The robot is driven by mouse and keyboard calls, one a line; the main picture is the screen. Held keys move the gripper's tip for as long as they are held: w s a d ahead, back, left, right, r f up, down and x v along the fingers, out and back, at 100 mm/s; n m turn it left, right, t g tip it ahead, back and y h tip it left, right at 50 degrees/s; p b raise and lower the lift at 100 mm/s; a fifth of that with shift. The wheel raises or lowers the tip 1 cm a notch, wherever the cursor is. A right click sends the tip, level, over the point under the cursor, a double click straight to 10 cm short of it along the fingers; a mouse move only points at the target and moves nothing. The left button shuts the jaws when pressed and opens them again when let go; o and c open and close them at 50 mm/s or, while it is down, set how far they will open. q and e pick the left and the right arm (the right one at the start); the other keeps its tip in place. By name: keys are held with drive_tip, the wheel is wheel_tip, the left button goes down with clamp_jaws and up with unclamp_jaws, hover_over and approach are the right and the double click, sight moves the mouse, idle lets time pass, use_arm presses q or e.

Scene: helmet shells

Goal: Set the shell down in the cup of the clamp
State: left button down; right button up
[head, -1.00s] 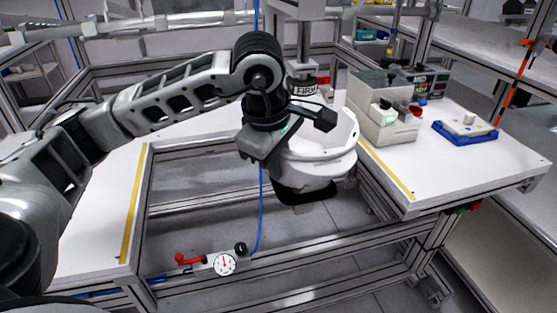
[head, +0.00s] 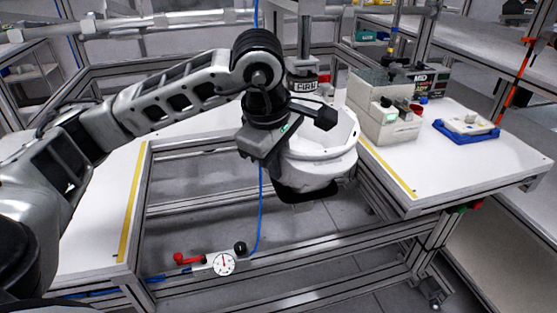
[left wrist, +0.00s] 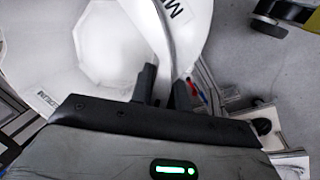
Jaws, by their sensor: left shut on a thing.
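The white helmet shell (head: 325,165) is in the middle of the head view, open side up. My left gripper (head: 282,140) is shut on its left rim; the wrist view shows the rim between the two fingers (left wrist: 166,88). The black cup of the clamp (head: 308,192) is directly beneath the shell, mostly hidden by it. The shell's underside overlaps the cup in the picture; I cannot tell whether it bears on it. A vertical post with a labelled pad (head: 304,86) stands above and behind the shell. My right gripper is not in view.
A pale box unit (head: 385,118) and a blue tray (head: 467,131) stand on the right white table (head: 440,170). A dial gauge (head: 223,264) and red handle (head: 183,259) sit on the front frame rail. A blue hose (head: 261,210) hangs behind my gripper.

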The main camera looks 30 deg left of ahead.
use_arm(q)
drive_tip(key=shift+r, duration=0.1)
drive_tip(key=c, duration=1.3)
unclamp_jaws()
drive_tip(key=shift+r, duration=0.3)
drive_tip(key=p+v, duration=0.3)
drive_tip(key=v, duration=1.2)
drive_tip(key=shift+s+r, duration=0.1)
drive_tip(key=shift+s, duration=0.05)
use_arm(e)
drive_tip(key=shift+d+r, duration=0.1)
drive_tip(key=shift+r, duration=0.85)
